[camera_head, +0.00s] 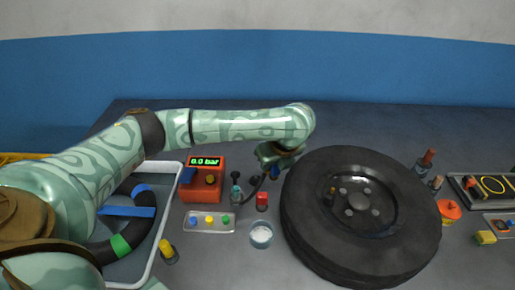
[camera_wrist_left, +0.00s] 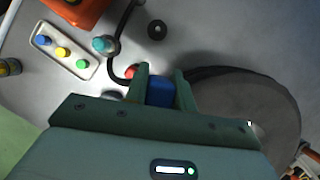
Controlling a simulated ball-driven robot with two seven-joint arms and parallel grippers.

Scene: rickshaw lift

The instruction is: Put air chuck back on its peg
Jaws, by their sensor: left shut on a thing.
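My left gripper (camera_head: 272,172) is shut on a blue piece (camera_head: 274,174), which I take to be the air chuck. It is between the orange inflator and the tire. In the left wrist view the blue piece (camera_wrist_left: 160,92) sits between the two green fingers (camera_wrist_left: 160,84); its lower end is hidden. A dark hose (camera_wrist_left: 113,66) curves from near the orange inflator (camera_head: 205,180) down toward the gripper. The inflator's display reads 0.0 bar. A small black round thing (camera_wrist_left: 157,30) stands on the table ahead; I cannot tell whether it is the peg. My right gripper is out of view.
The black tire (camera_head: 400,245) lies right of the gripper. A teal bottle (camera_head: 236,194), a red cylinder (camera_head: 262,201), a clear cup (camera_head: 261,236) and a tray of coloured caps (camera_head: 208,229) crowd the table below it.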

